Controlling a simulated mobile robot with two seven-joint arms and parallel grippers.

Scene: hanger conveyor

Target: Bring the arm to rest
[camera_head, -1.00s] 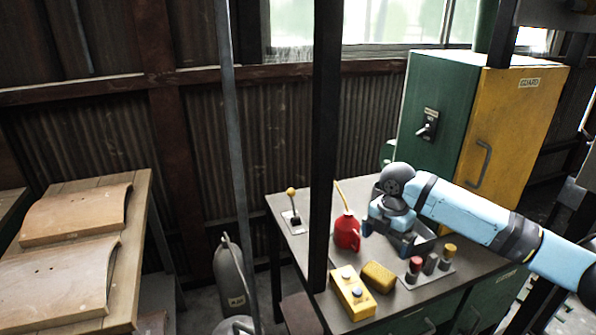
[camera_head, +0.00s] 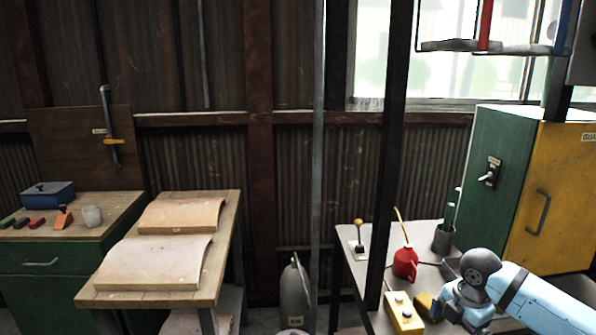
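My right arm comes in from the right edge, low in the head view, over the grey table (camera_head: 352,272). Its gripper (camera_head: 462,318) points down at the table near the bottom edge. The fingertips are partly hidden or cut off, so I cannot tell whether it is open or holds anything. My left gripper is not in view.
A red oil can (camera_head: 405,263), a yellow button box (camera_head: 404,314) and a yellow-knobbed lever (camera_head: 359,237) are on the table near the arm. A dark post (camera_head: 389,150) rises before it. The green and yellow cabinet (camera_head: 535,195) stands behind. A wooden bench (camera_head: 222,240) is left.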

